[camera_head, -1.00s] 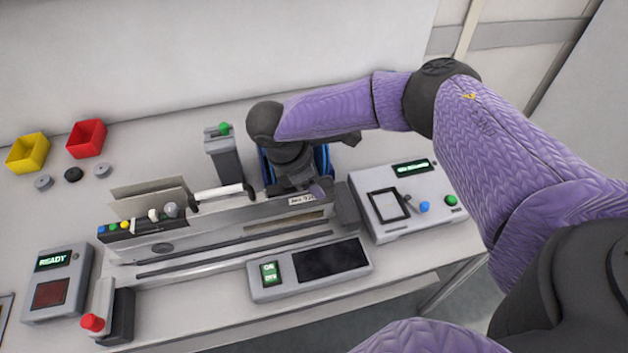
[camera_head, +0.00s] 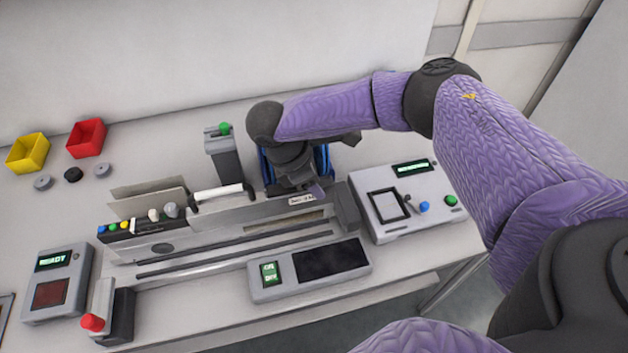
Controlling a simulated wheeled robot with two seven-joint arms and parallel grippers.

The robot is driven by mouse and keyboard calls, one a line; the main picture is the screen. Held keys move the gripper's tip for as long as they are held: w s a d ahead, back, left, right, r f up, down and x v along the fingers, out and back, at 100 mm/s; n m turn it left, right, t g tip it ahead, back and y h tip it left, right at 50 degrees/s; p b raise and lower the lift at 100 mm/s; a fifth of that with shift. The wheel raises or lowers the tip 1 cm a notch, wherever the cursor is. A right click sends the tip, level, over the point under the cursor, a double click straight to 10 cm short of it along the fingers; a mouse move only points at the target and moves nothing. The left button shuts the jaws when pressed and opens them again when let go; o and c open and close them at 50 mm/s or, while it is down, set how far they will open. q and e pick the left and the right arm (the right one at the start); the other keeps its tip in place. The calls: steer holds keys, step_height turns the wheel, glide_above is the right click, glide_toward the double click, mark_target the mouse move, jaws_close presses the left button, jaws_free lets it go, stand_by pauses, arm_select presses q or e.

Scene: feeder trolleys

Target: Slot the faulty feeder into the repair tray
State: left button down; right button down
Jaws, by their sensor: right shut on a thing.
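A long grey feeder (camera_head: 215,222) lies across the bench, with a white handle (camera_head: 218,191) on top and a small label near its right end. My right gripper (camera_head: 312,190) is down at the right end of the feeder, beside the label, and is shut on it; its fingertips are mostly hidden by my wrist. A blue object (camera_head: 322,160) stands behind my wrist and is mostly covered. I cannot tell which part is the repair tray. My left gripper is not in view.
A grey box with a screen and buttons (camera_head: 400,225) stands close on the right. A panel with a dark screen (camera_head: 320,262) lies in front. A READY box (camera_head: 50,290) and red-knobbed lever (camera_head: 95,322) are front left. Yellow (camera_head: 27,152) and red (camera_head: 87,137) bins stand back left.

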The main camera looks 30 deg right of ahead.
steer(key=shift+w+a, duration=0.1)
steer(key=shift+a, duration=0.2)
steer(key=shift+w+a, duration=0.2)
steer(key=shift+a, duration=0.4)
steer(key=shift+w+a, duration=0.1)
steer(key=shift+a, duration=0.2)
steer(key=shift+c, duration=2.2)
jaws_free()
steer(key=shift+o, duration=0.6)
